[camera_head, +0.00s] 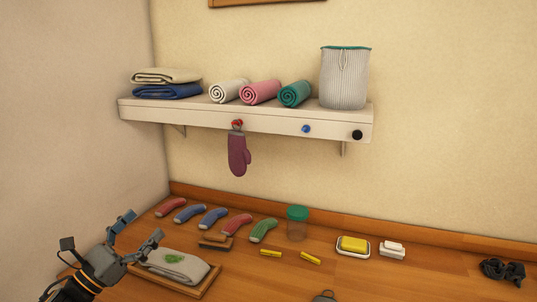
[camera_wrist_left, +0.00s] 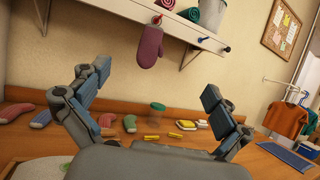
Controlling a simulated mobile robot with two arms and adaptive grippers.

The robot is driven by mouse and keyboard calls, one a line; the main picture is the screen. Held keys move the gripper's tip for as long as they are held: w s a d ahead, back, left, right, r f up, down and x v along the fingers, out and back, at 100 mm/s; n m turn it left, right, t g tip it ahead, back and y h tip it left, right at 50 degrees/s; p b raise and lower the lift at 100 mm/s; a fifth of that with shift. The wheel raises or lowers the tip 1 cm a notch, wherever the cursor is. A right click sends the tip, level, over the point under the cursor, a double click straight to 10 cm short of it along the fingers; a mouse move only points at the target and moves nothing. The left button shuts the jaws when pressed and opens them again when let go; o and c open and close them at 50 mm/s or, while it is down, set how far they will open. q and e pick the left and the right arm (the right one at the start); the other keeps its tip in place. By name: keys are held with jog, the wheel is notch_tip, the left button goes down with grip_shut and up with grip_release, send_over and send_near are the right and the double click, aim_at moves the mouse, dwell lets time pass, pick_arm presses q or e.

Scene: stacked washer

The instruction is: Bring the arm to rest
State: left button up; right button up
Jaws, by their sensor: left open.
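My left gripper (camera_head: 137,238) is at the lower left of the head view, above the wooden counter (camera_head: 345,283). Its fingers are spread wide and nothing is between them. In the left wrist view its two fingers (camera_wrist_left: 157,105) stand apart on either side of the picture. Beneath and beside it in the head view, a folded grey cloth with a green mark (camera_head: 180,265) lies on a wooden tray (camera_head: 207,281). My right gripper does not show clearly in either view.
A purple mitt (camera_head: 238,156) hangs from the shelf (camera_head: 270,121). Dark objects (camera_head: 502,271) lie at the right. The front middle counter is mostly clear.

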pick_arm(q)
jog(key=s+d+f+n+g+y, duration=0.1)
jog(key=s+d+f+n+y, duration=0.2)
jog(key=f+n, duration=0.55)
jog(key=s+f+n+g+y, duration=0.25)
jog(key=f+n+y, duration=0.25)
jog(key=f+n, duration=0.3)
jog(key=s+d+f+n+g+y, duration=0.1)
jog(key=s+d+f+n+y, duration=0.1)
jog(key=s+f+n+y, duration=0.5)
jog(key=s+d+f+n+g+h, duration=0.1)
jog(key=s+f+n+g, duration=0.35)
jog(key=s+n, duration=0.55)
jog(key=s+d+f+n+g+h, duration=0.1)
jog(key=s+f+n+g, duration=0.45)
jog(key=s, duration=0.65)
notch_tip(320, 180, down, 26)
jog(key=s+n+g, duration=0.2)
jog(key=s+a+f, duration=0.2)
jog(key=s+f, duration=1.3)
jog(key=s, duration=0.1)
jog(key=shift+s+a+g, duration=0.25)
jog(key=shift+a+g, duration=0.15)
jog(key=shift+g, duration=0.05)
